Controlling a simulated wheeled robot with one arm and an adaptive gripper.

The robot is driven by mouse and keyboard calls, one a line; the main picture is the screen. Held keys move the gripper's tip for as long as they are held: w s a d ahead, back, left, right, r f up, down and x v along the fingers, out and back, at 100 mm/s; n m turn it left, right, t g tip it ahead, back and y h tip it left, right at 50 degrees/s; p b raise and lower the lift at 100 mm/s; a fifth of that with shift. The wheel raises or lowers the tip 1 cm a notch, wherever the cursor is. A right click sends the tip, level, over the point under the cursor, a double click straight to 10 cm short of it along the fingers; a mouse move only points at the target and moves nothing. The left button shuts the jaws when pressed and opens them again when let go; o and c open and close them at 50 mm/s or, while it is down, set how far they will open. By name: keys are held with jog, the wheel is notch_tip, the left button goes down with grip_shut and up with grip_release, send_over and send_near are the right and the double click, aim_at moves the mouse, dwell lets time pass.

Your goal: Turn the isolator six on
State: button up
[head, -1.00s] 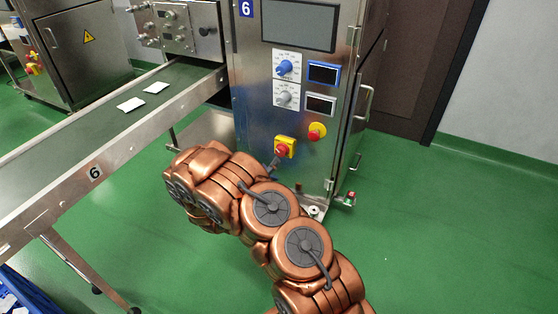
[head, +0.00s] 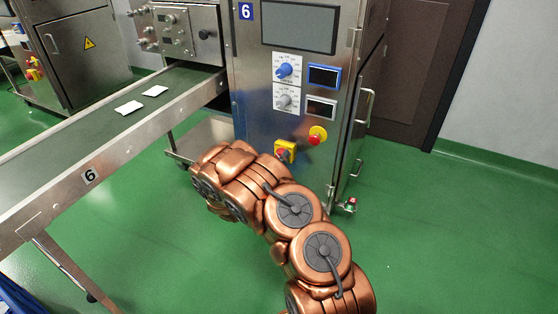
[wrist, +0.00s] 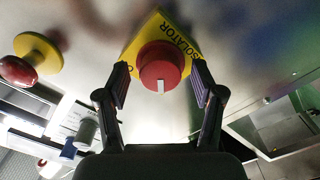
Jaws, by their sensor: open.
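The isolator is a red round knob (wrist: 160,66) on a yellow plate (wrist: 152,30) lettered "ISOLATOR" in the wrist view. In the head view the yellow isolator (head: 285,149) sits low on the steel cabinet (head: 262,100) marked 6, partly hidden by my arm. My gripper (wrist: 160,85) is open in the wrist view, with one finger on each side of the red knob. Whether the fingers touch it I cannot tell. A white mark shows on the knob's lower edge. In the head view my gripper is hidden behind my arm.
A red emergency button on a yellow base (head: 318,135) is right of the isolator. Blue and grey dials (head: 284,72) and small displays are above. A conveyor (head: 60,122) with white teabags runs left. Green floor (head: 440,230) is clear at right.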

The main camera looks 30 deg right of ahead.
jog(key=shift+c, duration=0.3)
jog(key=c, duration=1.1)
jog(key=shift+r, duration=0.1)
jog(key=shift+d+m+p, duration=0.1)
jog(key=shift+m+p, duration=0.4)
jog(key=shift+m, duration=8.5)
